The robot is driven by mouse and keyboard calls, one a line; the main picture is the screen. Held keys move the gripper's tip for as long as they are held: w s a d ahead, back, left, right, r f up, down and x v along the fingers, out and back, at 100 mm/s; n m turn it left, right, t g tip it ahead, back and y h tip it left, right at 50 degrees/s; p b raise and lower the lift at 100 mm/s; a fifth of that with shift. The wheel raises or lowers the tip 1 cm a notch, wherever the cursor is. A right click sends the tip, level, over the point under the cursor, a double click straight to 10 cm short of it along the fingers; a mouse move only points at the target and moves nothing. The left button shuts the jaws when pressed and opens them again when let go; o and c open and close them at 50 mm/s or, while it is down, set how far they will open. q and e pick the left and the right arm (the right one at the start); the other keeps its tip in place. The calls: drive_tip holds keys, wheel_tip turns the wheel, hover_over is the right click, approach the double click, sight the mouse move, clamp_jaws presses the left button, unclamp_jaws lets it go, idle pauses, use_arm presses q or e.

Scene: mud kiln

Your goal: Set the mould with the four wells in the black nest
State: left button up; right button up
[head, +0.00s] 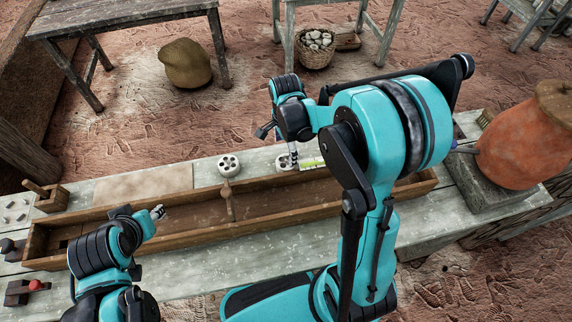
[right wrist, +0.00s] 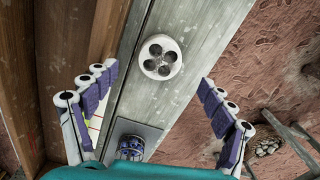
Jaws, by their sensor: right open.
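A white round mould with four dark wells (right wrist: 161,57) lies on the grey bench top; in the head view it is left of my right gripper (head: 229,166). In the right wrist view a dark square plate (right wrist: 151,133), which looks like the black nest, lies closer to my gripper's base. A round bluish piece (right wrist: 131,147) sits on it, partly cut off by my gripper. My right gripper (right wrist: 158,78) is open and empty, with fingers spread either side of the mould in the picture. My left gripper (head: 158,212) is over the trough's left part; its jaws are too small to judge.
A long wooden trough (head: 290,200) with a divider (head: 227,203) runs along the bench in front of the mould. A small green-and-white item (head: 312,163) lies by my right gripper. A clay pot (head: 525,145) stands at the right end. Bare bench surrounds the mould.

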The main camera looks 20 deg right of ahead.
sight(285, 162)
wheel_tip(285, 162, down, 8)
drive_tip(key=b, duration=0.3)
drive_tip(key=shift+a, duration=0.1)
drive_tip(key=shift+r, duration=0.1)
drive_tip(key=shift+r, duration=0.1)
drive_tip(key=c, duration=1.5)
